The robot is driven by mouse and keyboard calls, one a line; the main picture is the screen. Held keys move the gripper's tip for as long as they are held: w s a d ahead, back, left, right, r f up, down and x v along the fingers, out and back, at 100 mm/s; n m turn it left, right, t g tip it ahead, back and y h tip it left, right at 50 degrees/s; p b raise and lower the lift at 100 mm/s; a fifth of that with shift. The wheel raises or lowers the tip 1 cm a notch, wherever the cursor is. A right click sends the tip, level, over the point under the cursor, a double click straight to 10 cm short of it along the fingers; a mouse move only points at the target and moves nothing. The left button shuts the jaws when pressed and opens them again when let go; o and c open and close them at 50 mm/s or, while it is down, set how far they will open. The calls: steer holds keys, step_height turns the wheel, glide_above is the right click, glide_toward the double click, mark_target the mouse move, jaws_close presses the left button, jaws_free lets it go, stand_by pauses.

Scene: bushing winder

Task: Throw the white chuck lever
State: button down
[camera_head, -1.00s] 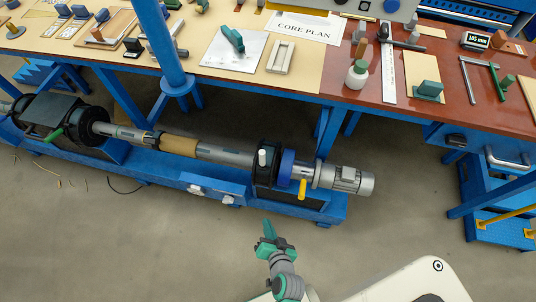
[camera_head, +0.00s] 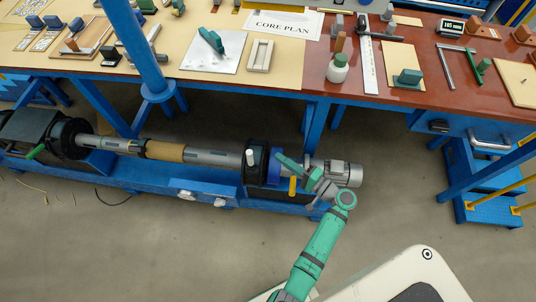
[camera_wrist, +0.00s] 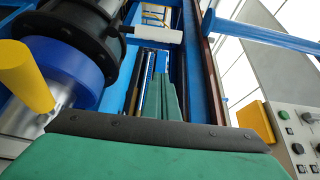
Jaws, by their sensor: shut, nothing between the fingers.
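The white chuck lever (camera_head: 251,157) stands up from the black chuck housing (camera_head: 256,172) at the right end of the winder. In the wrist view the white lever (camera_wrist: 152,34) sticks out sideways from the black flanged chuck (camera_wrist: 105,50). My gripper (camera_head: 281,158) is green, shut and empty, just right of the lever and above the blue collar (camera_head: 273,172), apart from the lever. In the wrist view its green fingers (camera_wrist: 168,98) point toward the lever, with the tips below it in the picture.
A yellow handle (camera_head: 292,186) stands beside the blue collar; it is large at the left of the wrist view (camera_wrist: 25,75). A grey motor (camera_head: 342,173) lies right of my gripper. The workbench edge (camera_head: 300,90) runs behind the winder. The floor in front is clear.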

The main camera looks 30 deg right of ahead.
mark_target(251, 161)
steer(key=x, duration=0.9)
steer(key=shift+w+a, duration=0.1)
steer(key=shift+w, duration=0.05)
steer(key=shift+s+a, duration=0.65)
steer(key=shift+a, duration=0.15)
steer(key=shift+s+a, duration=0.65)
steer(key=shift+a, duration=0.05)
steer(key=shift+s+f, duration=0.1)
